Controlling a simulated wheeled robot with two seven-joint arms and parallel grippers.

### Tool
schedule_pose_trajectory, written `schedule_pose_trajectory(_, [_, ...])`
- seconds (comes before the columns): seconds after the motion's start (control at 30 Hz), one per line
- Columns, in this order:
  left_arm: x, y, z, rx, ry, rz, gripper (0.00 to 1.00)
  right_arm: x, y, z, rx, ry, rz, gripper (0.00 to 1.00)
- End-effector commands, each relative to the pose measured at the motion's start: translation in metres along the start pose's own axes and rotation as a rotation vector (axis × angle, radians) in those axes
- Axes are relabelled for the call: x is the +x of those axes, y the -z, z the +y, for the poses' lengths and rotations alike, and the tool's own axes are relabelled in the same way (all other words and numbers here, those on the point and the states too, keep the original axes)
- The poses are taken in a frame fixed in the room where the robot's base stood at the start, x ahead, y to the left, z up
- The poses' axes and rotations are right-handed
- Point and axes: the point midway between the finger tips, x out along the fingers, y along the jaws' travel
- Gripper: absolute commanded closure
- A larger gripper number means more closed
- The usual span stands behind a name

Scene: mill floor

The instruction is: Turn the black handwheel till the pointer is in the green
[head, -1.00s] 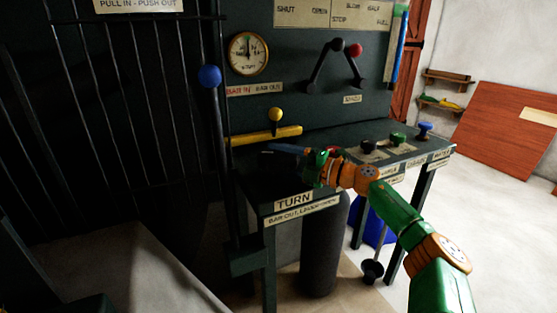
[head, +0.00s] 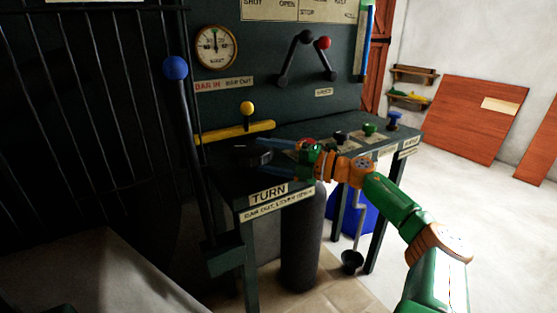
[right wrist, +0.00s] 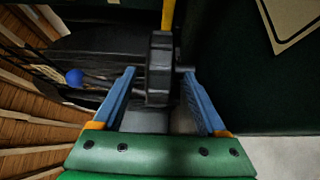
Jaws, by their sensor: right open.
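The black handwheel (head: 242,153) is a dark shape on the bench top, behind the TURN label and hard to make out against the dark metal. In the right wrist view the wheel (right wrist: 160,68) shows edge-on between the blue fingers. My right gripper (head: 264,154) is open, with a finger on either side of the wheel; I cannot tell whether they touch it. The round dial (head: 215,47) on the back panel has its pointer roughly upright; its colour bands are too small to read surely. My left gripper is not in view.
A long lever with a blue knob (head: 175,68) stands left of the bench. A yellow bar (head: 236,132) with a yellow knob lies behind the wheel. Black, green and blue knobs (head: 370,129) stand at the bench's right. Open floor lies right.

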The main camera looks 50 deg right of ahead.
Motion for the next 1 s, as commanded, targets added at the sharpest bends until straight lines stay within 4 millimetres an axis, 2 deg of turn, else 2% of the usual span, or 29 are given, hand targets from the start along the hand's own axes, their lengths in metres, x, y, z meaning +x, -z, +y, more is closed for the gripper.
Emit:
schedule_pose_trajectory(0.07, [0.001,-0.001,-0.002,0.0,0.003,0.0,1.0,-0.004,0.0,-0.001,-0.001,0.004,0.0,0.25])
schedule_pose_trajectory(0.17, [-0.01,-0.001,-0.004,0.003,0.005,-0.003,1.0,-0.015,0.0,0.004,0.0,-0.001,0.002,0.25])
schedule_pose_trajectory(0.33, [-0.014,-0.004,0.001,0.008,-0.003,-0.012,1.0,-0.025,0.0,0.002,-0.001,0.0,0.001,0.25])
schedule_pose_trajectory(0.53, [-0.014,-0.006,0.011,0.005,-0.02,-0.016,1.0,-0.027,0.0,0.001,-0.003,0.001,0.0,0.25])
schedule_pose_trajectory(1.0, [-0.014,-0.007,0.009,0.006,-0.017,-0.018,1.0,-0.027,0.0,0.001,-0.003,0.001,0.0,0.25])
